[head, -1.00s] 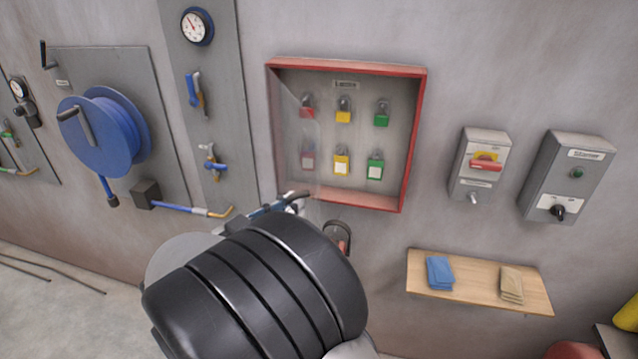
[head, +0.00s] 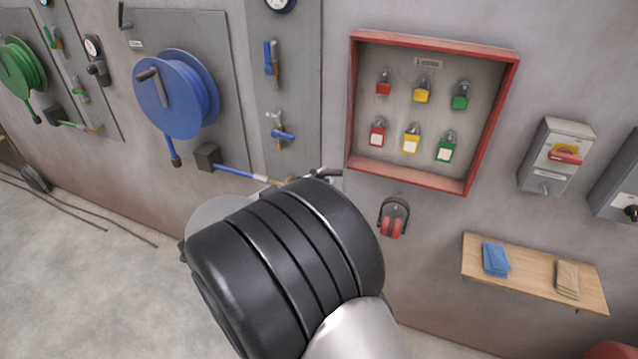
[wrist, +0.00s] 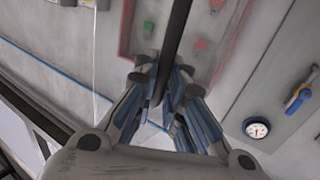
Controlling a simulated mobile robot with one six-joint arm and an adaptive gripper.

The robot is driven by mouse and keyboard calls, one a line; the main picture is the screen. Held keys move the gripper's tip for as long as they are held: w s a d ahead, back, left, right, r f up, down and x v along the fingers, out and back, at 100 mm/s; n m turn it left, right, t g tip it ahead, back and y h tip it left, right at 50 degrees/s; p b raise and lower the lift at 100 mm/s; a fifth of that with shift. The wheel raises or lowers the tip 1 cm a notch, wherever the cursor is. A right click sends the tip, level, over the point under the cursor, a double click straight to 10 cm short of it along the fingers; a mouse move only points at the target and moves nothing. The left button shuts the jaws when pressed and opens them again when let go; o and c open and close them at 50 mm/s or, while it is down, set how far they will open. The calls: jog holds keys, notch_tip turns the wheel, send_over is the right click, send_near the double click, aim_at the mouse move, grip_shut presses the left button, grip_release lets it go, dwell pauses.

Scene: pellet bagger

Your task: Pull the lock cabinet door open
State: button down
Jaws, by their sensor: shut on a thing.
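The lock cabinet (head: 510,90) is a red-framed box on the wall in the head view. Several red, yellow and green padlocks hang inside, and its front looks uncovered. I cannot clearly make out its clear door in the head view. Part of the cabinet's red frame (wrist: 126,30) shows behind my gripper in the wrist view. My gripper (wrist: 164,98) is shut on a dark upright bar (wrist: 178,35), apparently the door's handle, which stands out in front of the cabinet. In the head view my arm hides most of the gripper, below the cabinet's lower left corner.
A blue hose reel (head: 175,95) and a panel with a blue valve (head: 283,135) are left of the cabinet. Red ear defenders (head: 392,222) hang below it. A wooden shelf (head: 530,272) with cloths and a switch box (head: 556,155) are at right.

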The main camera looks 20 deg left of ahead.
jog(key=c, duration=1.7)
grip_release()
jog(key=shift+w+a+r, duration=0.1)
jog(key=shift+w+r, duration=0.25)
jog(key=shift+r, duration=0.2)
jog(key=shift+o, duration=0.2)
jog(key=f+v, duration=0.1)
jog(key=v, duration=1.1)
jog(key=shift+f, duration=0.15)
jog(key=shift+s, duration=0.1)
